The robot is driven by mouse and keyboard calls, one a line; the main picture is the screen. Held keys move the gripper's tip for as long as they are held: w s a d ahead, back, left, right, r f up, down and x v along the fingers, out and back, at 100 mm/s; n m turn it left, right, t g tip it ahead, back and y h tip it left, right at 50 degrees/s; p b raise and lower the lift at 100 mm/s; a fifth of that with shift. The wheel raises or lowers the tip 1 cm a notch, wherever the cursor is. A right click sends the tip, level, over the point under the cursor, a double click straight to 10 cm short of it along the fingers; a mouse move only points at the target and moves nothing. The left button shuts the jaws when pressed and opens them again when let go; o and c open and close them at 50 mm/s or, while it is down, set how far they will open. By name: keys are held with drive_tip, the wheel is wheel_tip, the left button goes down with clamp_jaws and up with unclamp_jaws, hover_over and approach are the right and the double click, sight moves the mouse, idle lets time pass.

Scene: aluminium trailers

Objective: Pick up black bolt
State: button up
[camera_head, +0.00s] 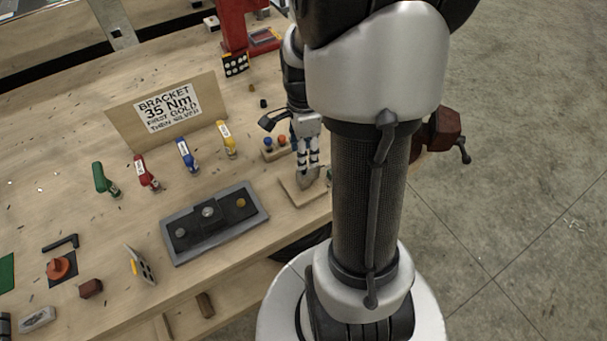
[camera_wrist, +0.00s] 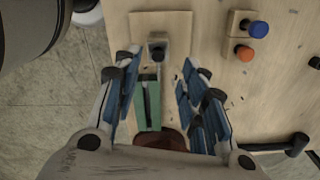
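My gripper (camera_wrist: 156,92) is open, its blue-padded fingers apart and empty, pointing down over the bench. In the head view my gripper (camera_head: 308,166) is above a small wooden board near the bench edge. A dark upright bolt-like piece (camera_wrist: 157,51) stands on this board (camera_wrist: 178,35), in front of the fingers and not between them. A small black piece (camera_wrist: 314,62) lies at the right edge of the wrist view; it seems to be the dark piece (camera_head: 263,103) behind my gripper in the head view. I cannot tell for certain which is the black bolt.
A wooden block holds blue (camera_wrist: 258,28) and orange (camera_wrist: 243,52) knobs beside the board. A grey tray (camera_head: 176,251), coloured-handled tools and a bracket sign (camera_head: 170,105) stand on the bench. A red-brown vise (camera_head: 442,128) is at right.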

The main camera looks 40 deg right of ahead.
sight(304, 174)
wheel_tip(304, 174, down, 6)
drive_tip(key=shift+s+a+r+b, duration=0.1)
drive_tip(key=shift+b, duration=1.1)
drive_tip(key=shift+c, duration=0.6)
clamp_jaws()
